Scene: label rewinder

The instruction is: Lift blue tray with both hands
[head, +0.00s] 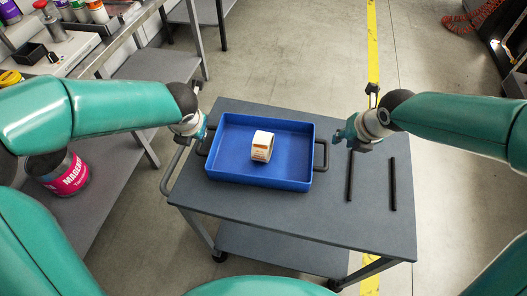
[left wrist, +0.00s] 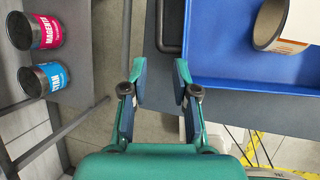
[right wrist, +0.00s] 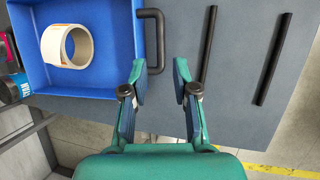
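The blue tray (head: 228,175) lies on a grey cart top with a white label roll (head: 262,146) inside it. It has a black handle on its right end (head: 321,155) and one on its left end (head: 207,142). My left gripper (left wrist: 155,65) is open and empty, just beside the tray's left end. The left handle (left wrist: 168,28) shows ahead of it in the left wrist view. My right gripper (right wrist: 160,65) is open and empty above the cart, right of the tray.
Two black bars (head: 393,184) lie on the right of the cart top (head: 290,220). A bench (head: 85,60) with bottles and tools stands at the left, with a magenta can (head: 62,172) on its lower shelf. The floor right of the cart is clear.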

